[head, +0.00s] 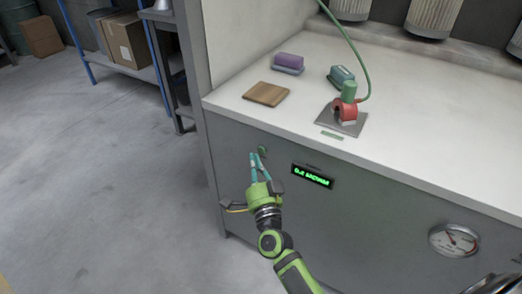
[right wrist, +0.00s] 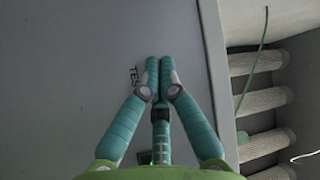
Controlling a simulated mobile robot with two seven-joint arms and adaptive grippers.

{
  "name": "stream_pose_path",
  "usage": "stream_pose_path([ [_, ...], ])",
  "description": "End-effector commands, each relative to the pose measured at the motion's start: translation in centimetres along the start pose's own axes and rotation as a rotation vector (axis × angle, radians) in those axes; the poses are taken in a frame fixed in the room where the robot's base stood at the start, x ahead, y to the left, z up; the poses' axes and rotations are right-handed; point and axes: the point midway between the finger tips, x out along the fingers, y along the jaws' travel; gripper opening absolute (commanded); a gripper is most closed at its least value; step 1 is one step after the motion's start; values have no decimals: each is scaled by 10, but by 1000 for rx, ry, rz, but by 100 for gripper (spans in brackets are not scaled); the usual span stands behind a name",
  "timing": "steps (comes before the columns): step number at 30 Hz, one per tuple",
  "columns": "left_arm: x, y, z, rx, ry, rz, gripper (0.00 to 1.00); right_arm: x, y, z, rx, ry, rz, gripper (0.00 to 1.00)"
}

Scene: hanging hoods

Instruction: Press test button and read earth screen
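My right gripper (head: 254,156) has its teal fingers at the grey front panel (head: 350,215) under the worktop. In the right wrist view its fingertips (right wrist: 158,62) are together, with nothing seen between them. A small green round button (head: 262,150) shows just beside the fingertips in the head view; I cannot tell whether they touch it. In the right wrist view the fingertips hide the button, and part of a "TES" label (right wrist: 134,82) shows beside them. The earth screen (head: 312,177), right of the gripper, is lit with green text starting "0.2"; the rest is too small to read.
A dial gauge (head: 455,240) sits right on the panel. Floor at left is clear.

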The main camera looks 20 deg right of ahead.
Motion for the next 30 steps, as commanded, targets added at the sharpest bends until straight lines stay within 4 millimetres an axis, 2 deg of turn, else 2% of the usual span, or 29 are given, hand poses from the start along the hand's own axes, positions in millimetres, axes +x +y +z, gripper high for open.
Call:
stream_pose_path([
  [15,-11,-1,-3,0,0,0,55,-32,-24,23,1,0,1,0],
  [30,-11,0,-2,0,0,0,55,-32,-24,23,0,0,0,0],
])
